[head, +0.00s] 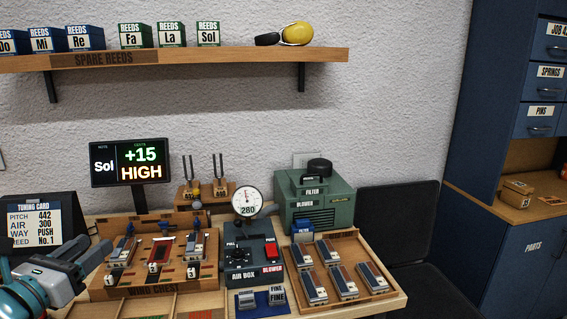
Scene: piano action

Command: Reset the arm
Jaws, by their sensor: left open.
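My left arm comes in at the lower left, with a teal joint at the picture's edge. Its grey and black gripper (88,256) is open, with no object visible between its jaws. It is at the left end of the wooden wind chest (150,291), in front of the tuning card (35,222); whether it touches the chest cannot be told. The wind chest holds several reed parts, one with a red plate (163,247). My right gripper is not in view.
Right of the chest stand the air box (243,274) with a gauge (247,202), the green blower (318,198) and a wooden tray (379,286) of reeds. A display (131,162) reads Sol +15 HIGH. A shelf (220,59) of spare reeds hangs above clear wall.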

